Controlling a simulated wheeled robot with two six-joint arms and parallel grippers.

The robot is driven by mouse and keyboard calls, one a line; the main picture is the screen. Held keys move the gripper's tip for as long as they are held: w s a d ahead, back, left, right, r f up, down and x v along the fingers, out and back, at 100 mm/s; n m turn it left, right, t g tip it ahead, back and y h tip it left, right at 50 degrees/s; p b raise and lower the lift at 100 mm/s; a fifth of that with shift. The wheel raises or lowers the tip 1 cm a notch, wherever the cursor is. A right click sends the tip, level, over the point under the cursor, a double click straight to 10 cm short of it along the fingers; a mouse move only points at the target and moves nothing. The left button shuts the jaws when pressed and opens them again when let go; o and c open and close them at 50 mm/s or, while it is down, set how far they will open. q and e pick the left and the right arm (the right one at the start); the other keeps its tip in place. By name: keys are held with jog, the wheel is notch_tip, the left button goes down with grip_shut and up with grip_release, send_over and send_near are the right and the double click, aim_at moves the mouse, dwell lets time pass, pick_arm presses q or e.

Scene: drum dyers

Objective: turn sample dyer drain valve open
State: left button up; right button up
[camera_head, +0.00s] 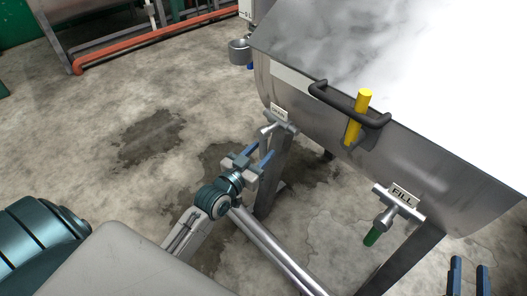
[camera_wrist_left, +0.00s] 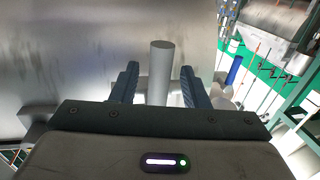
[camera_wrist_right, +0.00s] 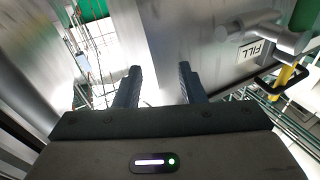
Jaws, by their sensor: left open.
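The sample dyer (camera_head: 410,180) is a large metal trough on legs, with a lid. A grey valve (camera_head: 268,128) sits low at its left end, under a small label too small to read. My left gripper (camera_head: 258,153) is open just below this valve, fingers pointing toward it. In the left wrist view, a grey cylinder (camera_wrist_left: 160,72) shows between the open fingers (camera_wrist_left: 158,88), apparently part of the valve; contact cannot be told. My right gripper (camera_head: 468,276) is open and empty at the lower right; its fingers also show in the right wrist view (camera_wrist_right: 157,86).
A black bar handle (camera_head: 340,104) and a yellow lever (camera_head: 358,112) are on the lid edge. Dyer legs (camera_head: 275,175) stand near my left gripper. Open concrete floor (camera_head: 110,110) lies left.

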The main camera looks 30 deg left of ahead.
pick_arm(q)
jog(key=shift+w+d, duration=0.15)
jog(key=shift+w, duration=0.75)
pick_arm(e)
jog(key=shift+w+r+t, duration=0.15)
jog(key=shift+r+t, duration=0.45)
jog(key=shift+r, duration=0.5)
pick_arm(q)
grip_shut()
pick_arm(e)
jog(key=shift+f, duration=0.1)
